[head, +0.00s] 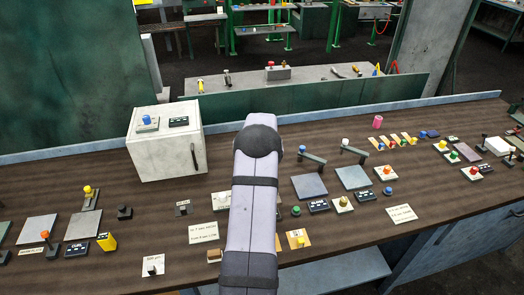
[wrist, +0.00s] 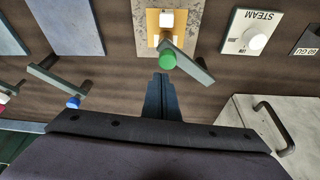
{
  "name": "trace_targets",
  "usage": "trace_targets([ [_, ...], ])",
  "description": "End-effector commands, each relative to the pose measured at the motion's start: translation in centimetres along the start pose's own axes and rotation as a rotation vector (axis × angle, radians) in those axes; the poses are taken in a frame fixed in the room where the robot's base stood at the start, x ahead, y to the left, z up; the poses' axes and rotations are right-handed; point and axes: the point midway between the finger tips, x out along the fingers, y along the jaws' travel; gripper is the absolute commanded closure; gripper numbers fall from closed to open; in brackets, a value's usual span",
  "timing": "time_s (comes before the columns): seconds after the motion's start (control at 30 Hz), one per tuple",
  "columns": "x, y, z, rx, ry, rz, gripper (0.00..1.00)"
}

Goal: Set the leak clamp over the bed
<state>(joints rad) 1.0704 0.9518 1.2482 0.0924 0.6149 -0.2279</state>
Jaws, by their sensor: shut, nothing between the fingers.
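In the wrist view a swing arm with a green knob (wrist: 168,60) reaches over the lower part of a tan plate (wrist: 153,32). A white block (wrist: 166,20) is on the plate. I read no label for leak clamp or bed; this arm and plate may be them. My gripper (wrist: 160,79) is shut and empty, its tips just below the green knob in the picture. I cannot tell whether they touch it. In the head view my own arm hides the gripper and this plate.
A grey pad (wrist: 65,25) and a blue-knobbed swing arm (wrist: 58,80) lie left of my gripper. A STEAM dial (wrist: 255,38) is at upper right. A pale cabinet (head: 165,145) with a handle stands left of my arm. Several other controls crowd the bench.

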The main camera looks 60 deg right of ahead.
Motion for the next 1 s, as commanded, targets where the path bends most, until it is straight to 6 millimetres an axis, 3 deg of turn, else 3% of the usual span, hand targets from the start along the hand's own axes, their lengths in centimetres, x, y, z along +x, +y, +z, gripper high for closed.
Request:
trace_targets([
  [0.37, 0.9, 0.8, -2.8, 0.001, 0.008, 0.002, 1.0],
  [1.0, -7.7, 0.1, -2.9, -0.001, 0.009, 0.002, 1.0],
])
